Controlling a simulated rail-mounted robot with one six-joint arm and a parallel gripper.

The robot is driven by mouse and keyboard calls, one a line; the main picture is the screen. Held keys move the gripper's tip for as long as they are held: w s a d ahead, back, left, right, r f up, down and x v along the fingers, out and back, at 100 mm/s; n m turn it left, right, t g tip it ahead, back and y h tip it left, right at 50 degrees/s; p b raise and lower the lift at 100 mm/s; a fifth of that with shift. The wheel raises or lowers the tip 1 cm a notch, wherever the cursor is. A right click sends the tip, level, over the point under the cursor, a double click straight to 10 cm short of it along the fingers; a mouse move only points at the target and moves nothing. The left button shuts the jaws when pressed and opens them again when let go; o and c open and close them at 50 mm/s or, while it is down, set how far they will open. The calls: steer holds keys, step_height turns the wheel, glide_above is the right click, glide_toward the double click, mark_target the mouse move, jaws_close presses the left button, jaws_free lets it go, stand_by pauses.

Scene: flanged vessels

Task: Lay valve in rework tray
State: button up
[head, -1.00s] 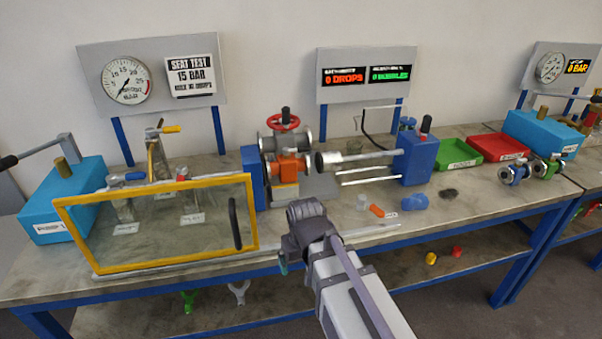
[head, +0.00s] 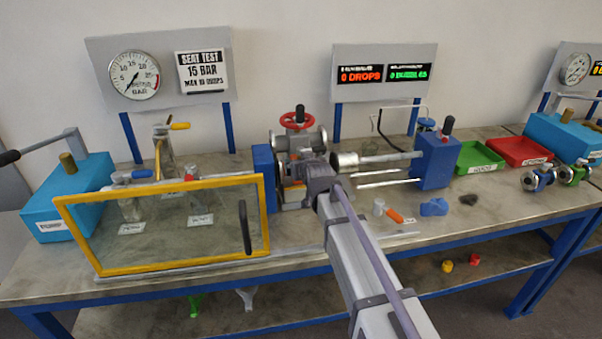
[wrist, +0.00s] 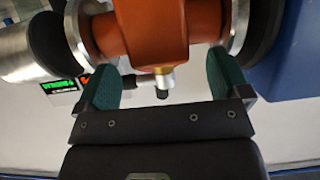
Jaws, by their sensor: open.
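An orange valve (wrist: 150,40) with silver flanges fills the top of the wrist view. Black round pads stand close at both its ends, with a steel ram (wrist: 28,50) at the left and a blue block (wrist: 285,60) at the right. My gripper (wrist: 163,82) is open, with one green-padded finger to each side of the orange body. I cannot tell whether the pads touch it. In the head view my wrist hides most of this valve. The red tray (head: 519,151) at the right looks empty; its label is too small to read surely.
A green tray (head: 480,156) sits left of the red one. Two small valves (head: 556,178) stand in front of the red tray. A yellow-framed clear guard (head: 165,225) stands at the left. Small parts (head: 433,207) lie on the bench.

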steer(key=b+x, duration=0.2)
steer(key=x, duration=0.3)
steer(key=shift+w, duration=0.15)
steer(key=shift+r, duration=0.1)
jaws_close()
stand_by(0.6)
